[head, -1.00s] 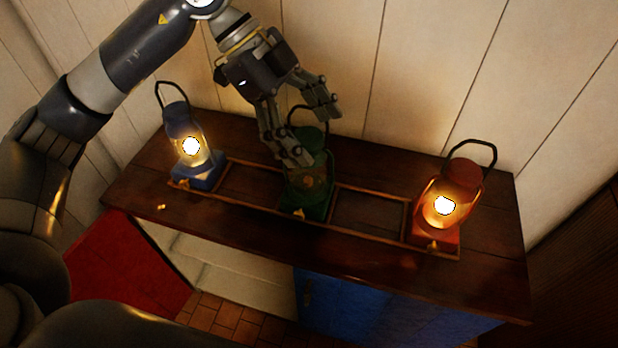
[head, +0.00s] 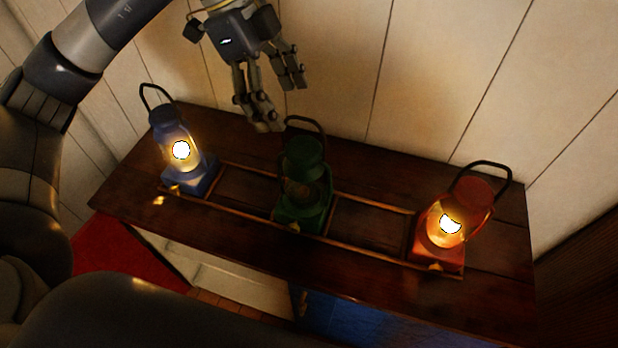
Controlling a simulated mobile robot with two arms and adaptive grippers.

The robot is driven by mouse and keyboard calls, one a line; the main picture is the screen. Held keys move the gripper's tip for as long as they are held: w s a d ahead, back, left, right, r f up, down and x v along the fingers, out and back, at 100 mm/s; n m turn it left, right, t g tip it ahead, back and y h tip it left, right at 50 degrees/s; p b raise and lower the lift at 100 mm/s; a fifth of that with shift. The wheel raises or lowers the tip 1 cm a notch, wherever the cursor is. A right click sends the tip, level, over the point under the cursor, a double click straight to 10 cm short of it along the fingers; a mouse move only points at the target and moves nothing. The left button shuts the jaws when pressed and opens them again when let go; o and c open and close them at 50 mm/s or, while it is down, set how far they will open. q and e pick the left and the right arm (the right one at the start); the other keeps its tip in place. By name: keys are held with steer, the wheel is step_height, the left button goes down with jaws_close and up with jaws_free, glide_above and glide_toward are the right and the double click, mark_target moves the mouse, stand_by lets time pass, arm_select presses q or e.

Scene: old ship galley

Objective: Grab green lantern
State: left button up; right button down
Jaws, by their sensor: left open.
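The green lantern (head: 303,187) stands upright and unlit in the middle of a wooden rack on the dark counter, its black handle raised. My left gripper (head: 282,106) is open and empty. In the head view it appears above and slightly left of the green lantern, near the back wall, with its fingers pointing down. It looks apart from the lantern, and the exact gap in depth is hard to tell. My right gripper does not show.
A lit blue lantern (head: 178,145) stands at the rack's left end and a lit red lantern (head: 452,222) at its right end. The wooden counter (head: 130,188) backs onto a pale plank wall (head: 425,75). Rack sections beside the green lantern are empty.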

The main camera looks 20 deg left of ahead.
mark_target(304, 146)
arm_select(q)
steer(key=f, duration=0.2)
steer(key=w+d+f, duration=0.1)
steer(key=shift+d, duration=0.1)
steer(key=shift+s+d+f+p, duration=0.2)
steer(key=shift+d+f, duration=0.05)
steer(key=shift+f, duration=0.3)
steer(key=shift+s+d+f+p, duration=0.2)
steer(key=shift+d+f, duration=0.05)
steer(key=shift+f, duration=0.25)
steer(key=shift+d+f, duration=0.1)
steer(key=shift+f, duration=0.2)
steer(key=x, duration=0.1)
steer(key=p+x, duration=0.1)
steer(key=x, duration=0.1)
steer(key=shift+s+f+p, duration=0.25)
steer(key=shift+f+p, duration=0.05)
steer(key=shift+f, duration=0.05)
steer(key=shift+d+f, duration=0.2)
steer(key=shift+f, duration=0.25)
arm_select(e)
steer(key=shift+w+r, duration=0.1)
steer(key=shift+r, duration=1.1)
arm_select(q)
steer(key=c, duration=1.8)
steer(key=shift+w+r, duration=0.1)
jaws_close()
steer(key=shift+r, duration=0.1)
